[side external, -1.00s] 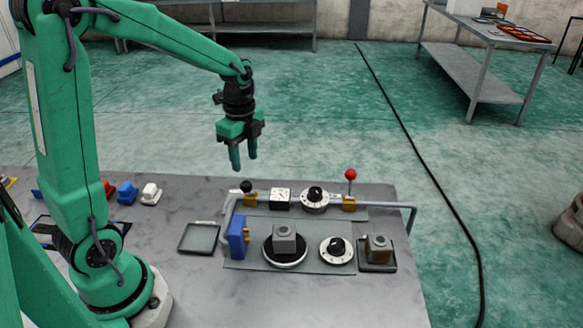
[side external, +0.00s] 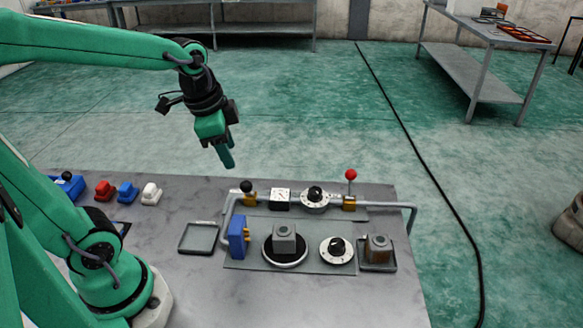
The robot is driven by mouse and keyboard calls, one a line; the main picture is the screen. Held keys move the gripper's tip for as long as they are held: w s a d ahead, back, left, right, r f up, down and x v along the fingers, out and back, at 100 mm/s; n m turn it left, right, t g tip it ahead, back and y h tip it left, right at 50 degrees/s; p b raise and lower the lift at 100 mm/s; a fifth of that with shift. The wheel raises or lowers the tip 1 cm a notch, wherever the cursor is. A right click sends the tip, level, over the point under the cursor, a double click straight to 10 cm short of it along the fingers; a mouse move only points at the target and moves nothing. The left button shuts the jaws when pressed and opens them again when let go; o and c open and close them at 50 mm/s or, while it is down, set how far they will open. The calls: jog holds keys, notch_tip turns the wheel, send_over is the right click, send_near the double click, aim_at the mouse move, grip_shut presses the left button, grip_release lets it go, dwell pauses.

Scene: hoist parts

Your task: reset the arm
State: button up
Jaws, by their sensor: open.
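My green gripper (side external: 226,157) hangs in the air above the far edge of the grey table, pointing down and slightly tilted. Nothing shows between its fingers, and it touches nothing. The fingers overlap in this view, so the gap between them is hard to see. My arm reaches in from the left, its forearm high and nearly level.
The table (side external: 190,295) carries a plate with a grey block (side external: 284,238) on a round base, a dial (side external: 337,250), a blue part (side external: 237,236) and a pipe with a red-knobbed lever (side external: 351,176). An empty tray (side external: 198,238) lies left.

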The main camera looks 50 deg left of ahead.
jog(key=s+d+r+n+t, duration=0.2)
jog(key=s+d+n, duration=0.1)
jog(key=s+n, duration=0.3)
jog(key=shift+s+n, duration=0.25)
jog(key=shift+n, duration=0.15)
dwell(0.8)
